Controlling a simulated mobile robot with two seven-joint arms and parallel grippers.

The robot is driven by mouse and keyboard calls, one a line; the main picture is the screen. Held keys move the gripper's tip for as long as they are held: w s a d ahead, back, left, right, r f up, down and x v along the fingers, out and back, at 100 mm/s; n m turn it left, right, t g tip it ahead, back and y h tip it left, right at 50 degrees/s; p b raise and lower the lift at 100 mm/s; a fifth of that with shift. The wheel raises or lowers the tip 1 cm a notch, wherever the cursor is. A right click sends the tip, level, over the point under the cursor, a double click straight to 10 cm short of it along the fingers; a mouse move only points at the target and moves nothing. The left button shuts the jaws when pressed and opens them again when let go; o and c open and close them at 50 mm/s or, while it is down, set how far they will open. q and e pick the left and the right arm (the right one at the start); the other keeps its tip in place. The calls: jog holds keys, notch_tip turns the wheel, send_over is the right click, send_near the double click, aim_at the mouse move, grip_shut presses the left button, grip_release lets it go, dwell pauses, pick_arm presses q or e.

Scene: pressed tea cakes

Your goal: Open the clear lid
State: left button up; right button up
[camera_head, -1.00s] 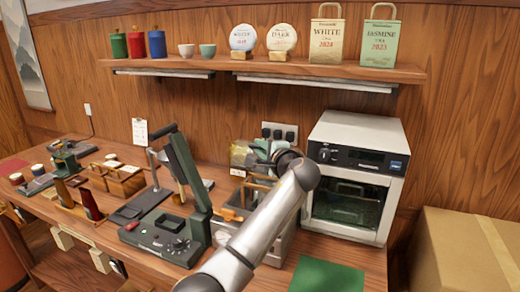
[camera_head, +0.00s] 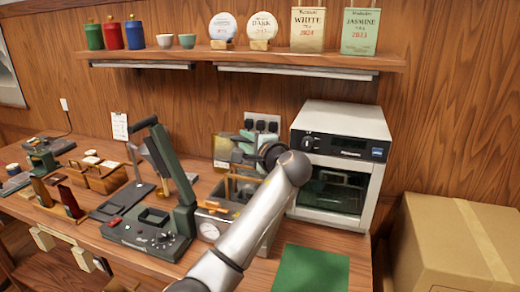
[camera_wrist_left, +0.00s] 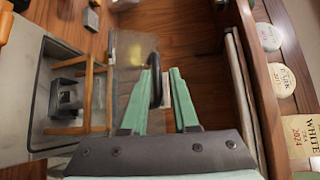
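The clear lid (camera_head: 220,150) shows as a yellowish see-through panel, apparently upright behind the steel box (camera_head: 209,231) with a round gauge. It also shows in the left wrist view (camera_wrist_left: 128,48), beyond my fingers. My left gripper (camera_head: 247,147) is above the back of the box, beside the panel. In the left wrist view its two green fingers (camera_wrist_left: 163,88) are apart. A dark curved piece (camera_wrist_left: 155,78) shows by the left finger; I cannot tell whether it belongs to the lid or touches the finger. My arm hides part of the box. My right gripper is not in view.
A white oven (camera_head: 345,120) stands right of the box, close to my arm. A dark green press (camera_head: 150,225) with a raised lever stands to the left. A wall shelf (camera_head: 250,55) runs above. A green mat (camera_head: 308,270) lies bare in front of the oven.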

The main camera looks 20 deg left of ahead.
pick_arm(q)
jog(key=b+v, duration=0.1)
jog(key=v, duration=0.8)
jog(key=shift+d, duration=0.3)
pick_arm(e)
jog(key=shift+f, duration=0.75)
pick_arm(q)
jog(key=shift+s+r, duration=0.1)
jog(key=shift+r, duration=0.05)
